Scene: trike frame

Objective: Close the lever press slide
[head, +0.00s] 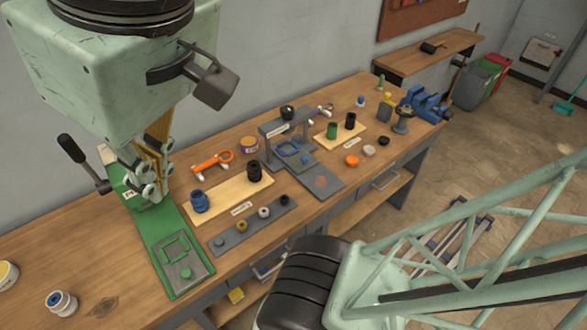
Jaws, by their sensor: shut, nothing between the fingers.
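The lever press has a long green base (188,222) on the left part of the bench. Its black lever handle (73,149) points up and to the left. A grey slide plate with a green square outline (176,248) and a green knob (186,272) lies at the front end of the base. My gripper (153,197) hangs over the rear part of the press, behind the slide plate in this view. It is shut and empty, and hides much of the press. I cannot tell whether its fingertips touch the press.
A wooden board (228,195) with blue and black parts and a grey strip (252,226) with several rings lie right of the green base. A white-and-blue spool (61,303) stands left, with bare bench between.

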